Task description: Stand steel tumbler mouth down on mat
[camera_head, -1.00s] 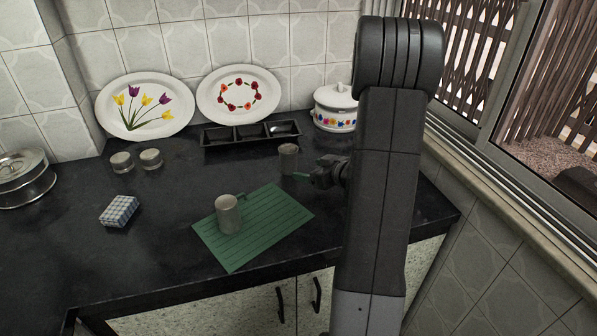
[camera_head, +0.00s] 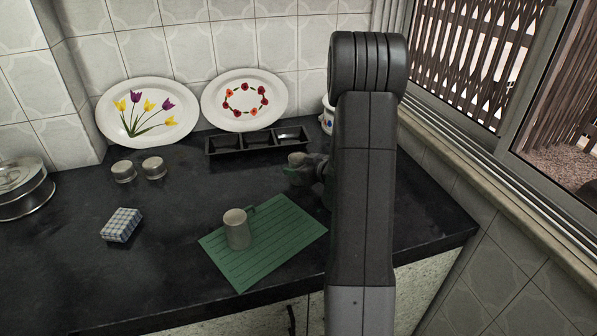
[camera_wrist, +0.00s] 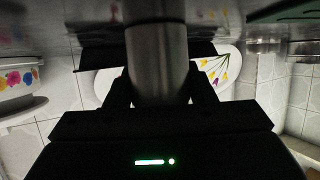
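A steel tumbler (camera_head: 297,159) stands on the dark counter behind the mat, partly hidden by my gripper (camera_head: 301,177). In the wrist view, which looks upside down, the tumbler (camera_wrist: 158,60) is between my two fingers (camera_wrist: 160,90) and still meets the counter. The fingers lie close along both its sides; I cannot tell whether they press on it. Its mouth is not clear. The green ribbed mat (camera_head: 272,257) lies near the counter's front edge. A grey metal cup (camera_head: 237,230) with what looks like a handle stands on the mat's left part.
A black three-part tray (camera_head: 258,142) lies behind the tumbler, with two floral plates (camera_head: 148,110) against the wall. Two small lidded jars (camera_head: 154,168) and a checked block (camera_head: 121,225) are at left. A white pot (camera_head: 327,116) is partly hidden by my arm. The mat's right part is bare.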

